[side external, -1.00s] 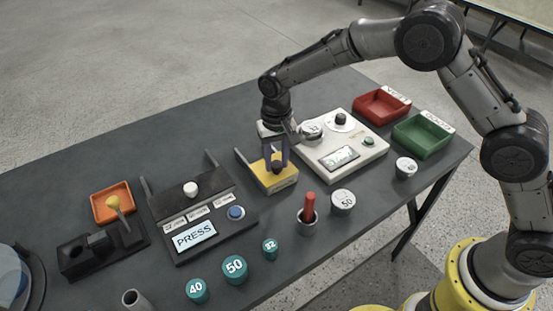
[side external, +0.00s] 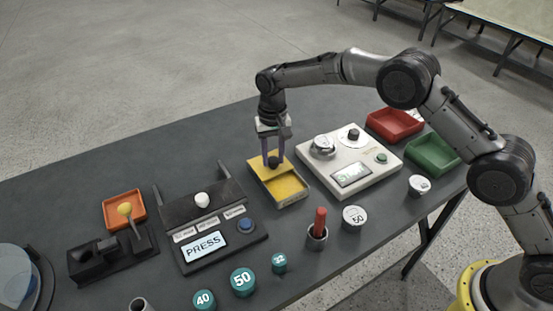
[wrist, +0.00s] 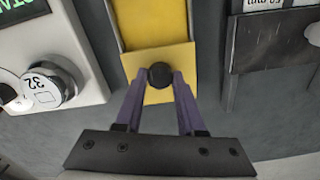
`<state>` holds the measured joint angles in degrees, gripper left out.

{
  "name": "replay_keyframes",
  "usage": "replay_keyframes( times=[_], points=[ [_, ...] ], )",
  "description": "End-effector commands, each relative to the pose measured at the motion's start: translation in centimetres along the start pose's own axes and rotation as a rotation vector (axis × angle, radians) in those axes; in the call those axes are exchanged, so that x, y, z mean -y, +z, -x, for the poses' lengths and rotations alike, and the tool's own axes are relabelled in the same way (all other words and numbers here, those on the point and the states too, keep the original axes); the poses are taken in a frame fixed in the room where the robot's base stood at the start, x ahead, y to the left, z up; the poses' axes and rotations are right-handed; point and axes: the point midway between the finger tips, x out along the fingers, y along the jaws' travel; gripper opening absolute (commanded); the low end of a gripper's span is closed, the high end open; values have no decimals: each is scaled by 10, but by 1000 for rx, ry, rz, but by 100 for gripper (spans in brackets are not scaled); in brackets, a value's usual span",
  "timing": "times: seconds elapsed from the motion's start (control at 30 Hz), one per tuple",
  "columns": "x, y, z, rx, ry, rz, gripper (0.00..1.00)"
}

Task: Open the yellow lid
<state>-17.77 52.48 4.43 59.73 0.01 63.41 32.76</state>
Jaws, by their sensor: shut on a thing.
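The yellow lid (side external: 260,169) with its round black knob (side external: 273,162) lies at the far end of the small box (side external: 291,201). The front part of the box is uncovered and its yellow inside shows. My gripper (side external: 272,160) points down and its purple fingers are shut on the black knob. In the wrist view the fingertips (wrist: 160,78) pinch the knob, with the yellow lid (wrist: 172,60) under it. The uncovered box lies beyond the lid there.
A white machine with a display (side external: 350,174) stands close to the right. A black press station (side external: 215,225) stands to the left. A red post in a cup (side external: 319,228) and a white canister (side external: 354,219) stand in front. Bare table lies behind the box.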

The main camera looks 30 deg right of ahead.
Motion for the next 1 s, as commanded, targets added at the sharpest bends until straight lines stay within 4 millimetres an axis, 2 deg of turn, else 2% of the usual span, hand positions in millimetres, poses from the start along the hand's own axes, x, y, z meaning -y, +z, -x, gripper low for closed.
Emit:
replay_keyframes(
  times=[0.2, 0.23, 0.4, 0.77, 0.87, 1.0],
  points=[
    [0, -1, 2, -5, -3, 0, 0],
    [0, -1, 2, -5, -3, 0, 40],
    [0, -1, 1, -3, -2, 0, 69],
    [0, 0, 4, -2, -1, 0, 69],
    [0, -1, 15, -5, -3, 0, 69],
    [1, -1, 40, -6, -4, 0, 69]
  ],
)
